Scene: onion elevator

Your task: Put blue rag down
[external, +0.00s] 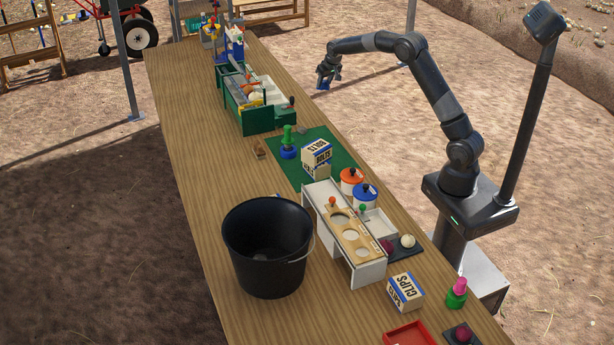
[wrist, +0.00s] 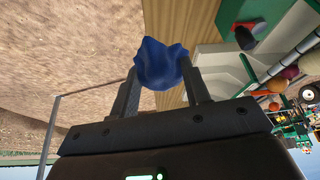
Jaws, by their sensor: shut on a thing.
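The blue rag (wrist: 162,62) is a crumpled dark blue cloth, pinched between the two fingers of my gripper (wrist: 164,88) in the wrist view. In the external view my gripper (external: 328,76) is in the air to the right of the table's far half, with a small blue bit of the rag (external: 323,86) showing below it. The wrist view shows bare ground and the wooden table edge behind the rag. The rag does not appear to rest on anything.

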